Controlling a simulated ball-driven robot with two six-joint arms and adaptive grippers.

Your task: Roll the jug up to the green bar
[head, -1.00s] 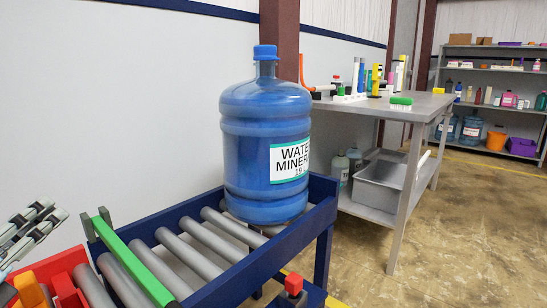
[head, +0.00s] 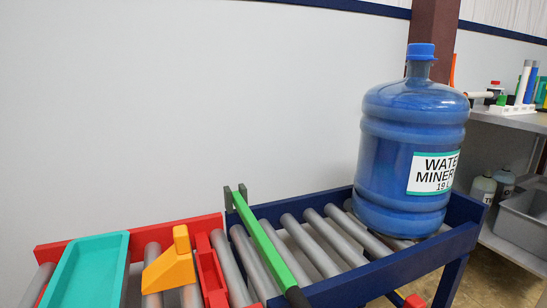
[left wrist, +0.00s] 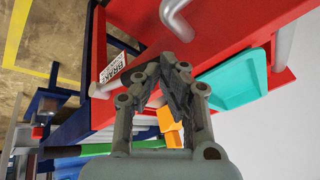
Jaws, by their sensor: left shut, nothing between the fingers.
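The blue water jug (head: 405,165) with a blue cap and a white-green label stands upright on the rollers at the right end of the blue-framed conveyor (head: 350,292). The green bar (head: 268,252) lies across the conveyor's left end, with several bare rollers between it and the jug. The green bar also shows in the left wrist view (left wrist: 95,149). My left gripper (left wrist: 170,62) is shut and empty, its fingertips in front of the red frame. It is not in the head view, and my right gripper is in neither view.
A red-framed roller section (head: 62,250) adjoins on the left, with a teal tray (head: 85,272) and an orange wedge-shaped block (head: 170,265). A workbench (head: 510,120) with bottles and a grey bin (head: 525,222) stands at right. A plain wall is behind.

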